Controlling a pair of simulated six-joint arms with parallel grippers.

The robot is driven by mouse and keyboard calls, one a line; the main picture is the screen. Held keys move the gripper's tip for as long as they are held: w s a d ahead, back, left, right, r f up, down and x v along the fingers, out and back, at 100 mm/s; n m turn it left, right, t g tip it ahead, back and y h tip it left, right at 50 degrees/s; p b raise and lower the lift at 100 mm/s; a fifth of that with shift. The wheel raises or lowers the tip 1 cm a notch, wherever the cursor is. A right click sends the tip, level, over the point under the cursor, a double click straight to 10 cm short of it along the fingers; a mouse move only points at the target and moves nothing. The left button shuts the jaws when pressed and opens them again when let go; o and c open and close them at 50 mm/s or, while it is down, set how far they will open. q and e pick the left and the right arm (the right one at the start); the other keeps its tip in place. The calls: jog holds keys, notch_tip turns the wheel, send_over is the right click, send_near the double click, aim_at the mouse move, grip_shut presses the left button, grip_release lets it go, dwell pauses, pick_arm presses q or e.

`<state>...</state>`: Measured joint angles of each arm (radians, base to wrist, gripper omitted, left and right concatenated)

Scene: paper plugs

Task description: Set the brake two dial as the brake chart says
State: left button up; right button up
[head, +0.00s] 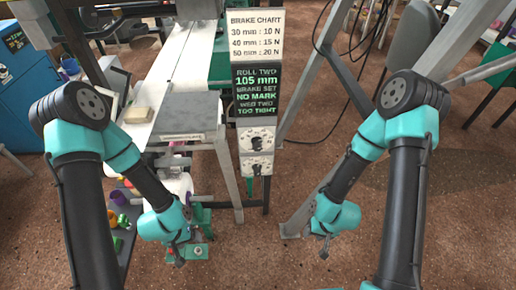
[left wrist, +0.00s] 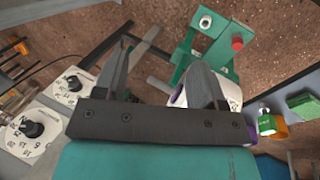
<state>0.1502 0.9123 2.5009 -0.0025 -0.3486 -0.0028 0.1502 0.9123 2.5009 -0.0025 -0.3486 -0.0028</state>
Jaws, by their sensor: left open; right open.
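The brake chart (head: 255,35) is a white board at the top of a post; it reads 30 mm : 10 N, 40 mm : 15 N, 50 mm : 20 N. Below it a dark display (head: 257,92) reads roll two 105 mm, brake set no mark, web two too tight. Two white dials with black knobs, an upper (head: 257,139) and a lower (head: 257,166), sit under it; I cannot tell which is brake two. Both dials show in the left wrist view (left wrist: 72,85) (left wrist: 32,129). My left gripper (head: 180,257) is open, empty, lower left of them. My right gripper (head: 323,242) is open, empty, lower right.
A grey table (head: 185,118) stands left of the post, with a white web (head: 180,60) behind it. A white roll (head: 178,187) and a green bracket (head: 196,250) are near my left gripper. A slanted grey beam (head: 320,190) rises right of the dials.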

dwell(0.5)
pick_arm(q)
jog(key=m+t+y, duration=0.3)
jog(key=t+y, duration=0.1)
jog(key=t, duration=1.3)
send_near(258, 148)
jog(key=s, duration=0.6)
jog(key=w, duration=1.7)
jog(key=shift+w+a, duration=0.1)
jog(key=shift+a, duration=0.05)
jog(key=shift+c, duration=0.5)
